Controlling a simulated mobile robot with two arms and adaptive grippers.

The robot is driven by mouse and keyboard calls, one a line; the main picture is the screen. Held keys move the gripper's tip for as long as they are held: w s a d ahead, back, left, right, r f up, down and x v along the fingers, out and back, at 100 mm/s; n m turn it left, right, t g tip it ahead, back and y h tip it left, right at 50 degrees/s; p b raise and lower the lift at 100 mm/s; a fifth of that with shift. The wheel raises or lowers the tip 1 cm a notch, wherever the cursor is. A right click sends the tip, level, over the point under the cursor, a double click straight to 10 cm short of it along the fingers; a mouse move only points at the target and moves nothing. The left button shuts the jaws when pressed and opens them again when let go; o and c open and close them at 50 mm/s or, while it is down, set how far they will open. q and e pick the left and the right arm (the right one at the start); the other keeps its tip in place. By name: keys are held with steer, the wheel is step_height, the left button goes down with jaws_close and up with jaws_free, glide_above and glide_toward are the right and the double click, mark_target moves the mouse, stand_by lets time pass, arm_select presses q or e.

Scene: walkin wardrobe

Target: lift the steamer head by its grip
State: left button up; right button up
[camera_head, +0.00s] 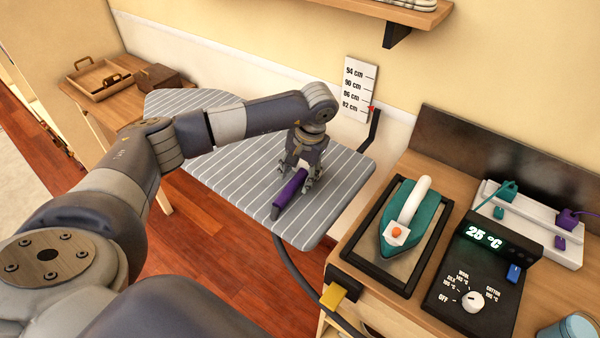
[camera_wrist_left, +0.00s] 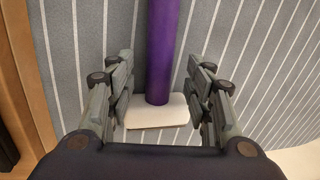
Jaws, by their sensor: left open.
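The steamer head has a purple grip (camera_head: 291,187) and lies on the grey striped ironing board (camera_head: 222,170). In the left wrist view the purple grip (camera_wrist_left: 160,50) runs up and away from a whitish head piece (camera_wrist_left: 157,111). My left gripper (camera_head: 297,178) is just above the board over the steamer head, pointing down. In the wrist view my left gripper (camera_wrist_left: 159,78) is open, with one finger on each side of the grip and a visible gap on both sides. Part of the steamer head is hidden under the gripper in the head view. My right gripper is not in view.
A teal iron (camera_head: 407,222) rests on a framed pad at the right. Beside it are a control panel (camera_head: 470,290) reading 25 °C and a white rack (camera_head: 540,228) with plugs. A height scale (camera_head: 357,88) is on the wall. A wooden tray (camera_head: 103,84) stands at the back left.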

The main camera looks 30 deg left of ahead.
arm_select(q)
steer(key=shift+a+f, duration=0.1)
steer(key=shift+f, duration=0.65)
steer(key=c, duration=1.1)
steer(key=shift+r, duration=0.15)
